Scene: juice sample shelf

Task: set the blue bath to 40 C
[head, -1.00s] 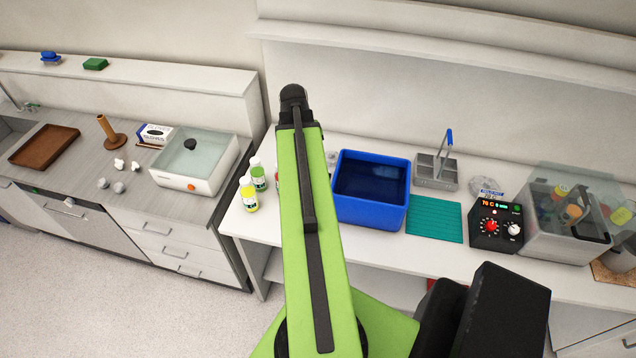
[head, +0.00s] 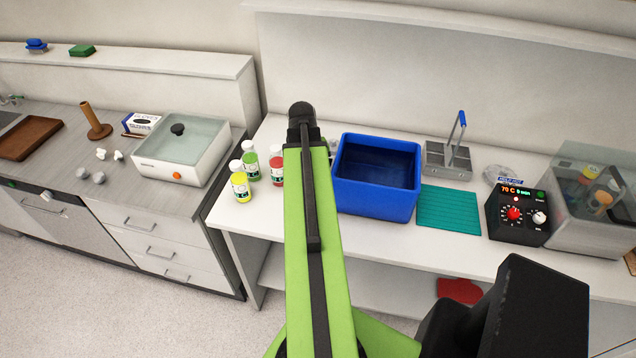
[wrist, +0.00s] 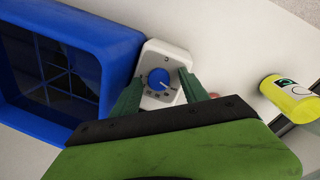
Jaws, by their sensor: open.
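The blue bath (head: 375,200) is an open blue tub on the white bench, just right of my arm in the head view. Its blue rim (wrist: 112,50) fills the left of the wrist view. Beside it in the wrist view is a small white control box (wrist: 150,53) with a round blue knob (wrist: 158,79) and dial marks; its pointer lies toward the lower right, and I cannot read the setting. My gripper (wrist: 160,76) is open, its two green fingers on either side of the knob. I cannot tell whether they touch it. My arm hides the gripper in the head view.
Bottles with yellow (head: 241,187), green (head: 250,163) and red (head: 276,168) contents stand left of my arm. Right of the tub are a teal mat (head: 448,208), a metal rack (head: 447,165) and a black controller (head: 517,217) reading 70 C. A white bath (head: 180,158) stands farther left.

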